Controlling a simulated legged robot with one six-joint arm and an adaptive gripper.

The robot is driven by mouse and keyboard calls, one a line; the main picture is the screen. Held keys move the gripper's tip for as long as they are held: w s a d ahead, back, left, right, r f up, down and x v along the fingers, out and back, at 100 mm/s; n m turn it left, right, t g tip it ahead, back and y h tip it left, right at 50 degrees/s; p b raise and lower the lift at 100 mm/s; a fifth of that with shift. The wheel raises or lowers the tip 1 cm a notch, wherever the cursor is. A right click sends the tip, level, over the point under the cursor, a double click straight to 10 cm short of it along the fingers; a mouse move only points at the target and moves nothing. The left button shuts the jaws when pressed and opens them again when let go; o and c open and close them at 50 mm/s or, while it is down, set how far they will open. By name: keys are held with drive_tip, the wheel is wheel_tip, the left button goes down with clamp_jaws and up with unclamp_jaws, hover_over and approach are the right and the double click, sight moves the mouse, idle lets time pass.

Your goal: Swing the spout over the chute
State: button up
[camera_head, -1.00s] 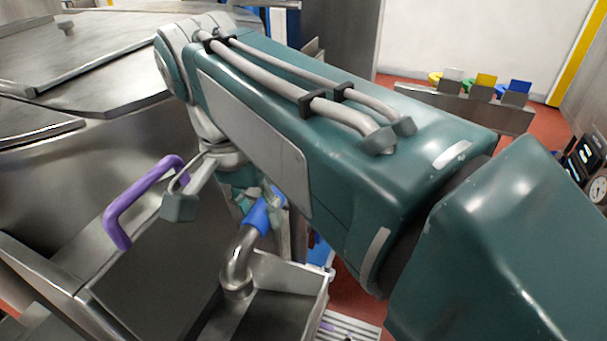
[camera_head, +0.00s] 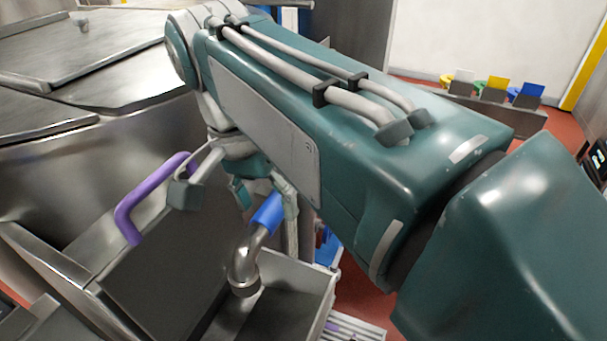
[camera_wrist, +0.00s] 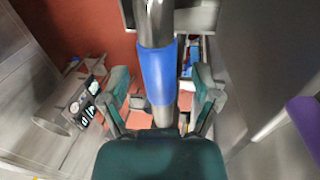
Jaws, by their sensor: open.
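The spout (camera_head: 243,268) is a bent steel pipe with a blue sleeve (camera_head: 267,212). In the wrist view the blue sleeve (camera_wrist: 158,75) runs between the fingers of my gripper (camera_wrist: 162,85). The fingers are open, one on each side, with gaps visible to the sleeve. In the head view my gripper (camera_head: 266,195) is at the sleeve's upper end, partly hidden by my arm.
A purple handle (camera_head: 150,197) stands on the steel panel left of the spout; it also shows at the right of the wrist view (camera_wrist: 305,125). A steel hopper with lids (camera_head: 85,45) fills the left. Coloured blocks (camera_head: 493,85) sit at the back right above red floor.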

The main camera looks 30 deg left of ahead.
drive_tip(key=r, duration=0.4)
drive_tip(key=a+r, duration=0.1)
drive_tip(key=r, duration=0.1)
drive_tip(key=shift+s+r, duration=0.15)
drive_tip(key=shift+r, duration=0.15)
